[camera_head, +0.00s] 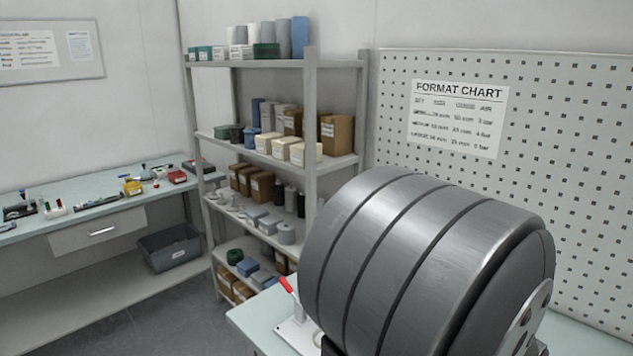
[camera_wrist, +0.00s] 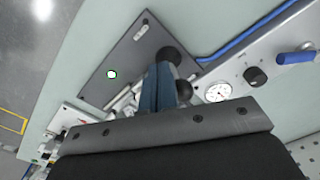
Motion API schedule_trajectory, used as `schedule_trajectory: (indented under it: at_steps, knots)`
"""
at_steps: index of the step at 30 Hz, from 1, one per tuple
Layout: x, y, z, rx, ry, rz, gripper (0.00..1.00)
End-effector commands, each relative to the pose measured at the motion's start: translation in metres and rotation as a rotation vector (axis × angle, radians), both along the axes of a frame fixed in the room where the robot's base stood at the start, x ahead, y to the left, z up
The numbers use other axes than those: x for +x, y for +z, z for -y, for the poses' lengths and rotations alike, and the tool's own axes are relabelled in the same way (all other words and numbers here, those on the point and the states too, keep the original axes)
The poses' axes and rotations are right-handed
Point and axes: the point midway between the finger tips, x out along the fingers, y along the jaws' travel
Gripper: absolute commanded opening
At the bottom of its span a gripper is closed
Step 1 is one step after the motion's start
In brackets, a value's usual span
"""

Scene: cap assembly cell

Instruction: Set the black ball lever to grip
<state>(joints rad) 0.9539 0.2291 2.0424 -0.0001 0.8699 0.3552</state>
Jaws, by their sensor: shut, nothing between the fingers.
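In the wrist view my gripper (camera_wrist: 158,74) shows as two blue-grey fingers, shut with nothing between them. A black ball (camera_wrist: 169,57) sits just beyond the fingertips, on or above a dark grey plate (camera_wrist: 126,52). A second round black end (camera_wrist: 184,93) shows close to the right side of the fingers. I cannot tell which of the two is the lever's ball, or whether the fingers touch either. The lever's arm and any position marks are mostly hidden behind the fingers. In the head view the gripper and the ball are not visible.
Right of the fingers is a light panel with a round gauge (camera_wrist: 218,92), a black knob (camera_wrist: 255,75) and a blue handle (camera_wrist: 296,57). A blue hose (camera_wrist: 235,40) runs behind. The head view shows a red-handled clamp (camera_head: 287,285), shelving (camera_head: 311,120) and a side bench (camera_head: 75,225).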

Motion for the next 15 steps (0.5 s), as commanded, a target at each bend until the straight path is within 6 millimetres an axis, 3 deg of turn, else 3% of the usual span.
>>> schedule_trajectory:
  at_steps: [15]
  knots:
    - [-0.012,0.007,-0.012,-0.003,0.0,0.002,0.0]
